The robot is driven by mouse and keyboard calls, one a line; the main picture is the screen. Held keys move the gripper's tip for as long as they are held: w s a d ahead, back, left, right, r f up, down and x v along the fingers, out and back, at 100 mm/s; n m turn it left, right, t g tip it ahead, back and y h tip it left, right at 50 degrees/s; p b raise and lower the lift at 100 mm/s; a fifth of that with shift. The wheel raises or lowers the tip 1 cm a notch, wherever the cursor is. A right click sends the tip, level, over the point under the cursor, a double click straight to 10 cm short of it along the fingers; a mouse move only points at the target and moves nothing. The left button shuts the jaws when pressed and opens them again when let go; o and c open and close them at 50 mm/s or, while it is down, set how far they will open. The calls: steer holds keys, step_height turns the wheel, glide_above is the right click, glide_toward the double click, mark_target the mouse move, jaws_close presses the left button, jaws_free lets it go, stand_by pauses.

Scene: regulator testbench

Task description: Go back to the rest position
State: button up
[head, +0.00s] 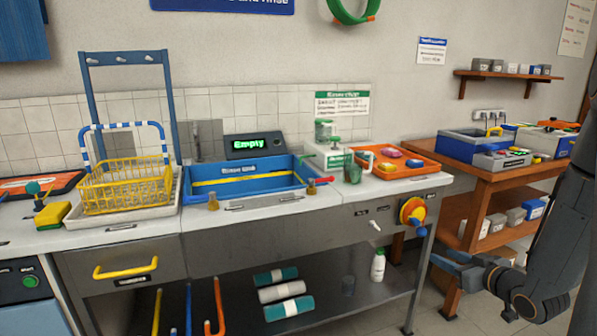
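My gripper (447,263) is at the lower right, in front of the wooden side table and to the right of the sink bench. Its fingers point left. It looks empty and touches nothing that I can make out. It is small and dark here, so I cannot tell whether the fingers are apart or together. My arm comes down along the right edge of the picture.
The bench holds a yellow basket (125,188), a blue sink (240,190), a green cup (352,174) and an orange tray (412,171). A colored knob (412,211) sticks out of its front. The wooden table (465,172) stands close behind my gripper.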

steer(key=s+a+r+m+g+h+p, duration=0.1)
steer(key=s+a+r+g+p, duration=0.3)
steer(key=s+a, duration=0.6)
steer(key=s+a+r+m+g+h+p, duration=0.2)
steer(key=s+a+r+g, duration=0.6)
steer(key=s, duration=1)
steer(key=a+g+p, duration=0.1)
steer(key=a+p, duration=0.1)
steer(key=a, duration=0.1)
steer(key=shift+s+a+r+g, duration=0.3)
steer(key=shift+r+g, duration=0.1)
steer(key=shift+c, duration=0.4)
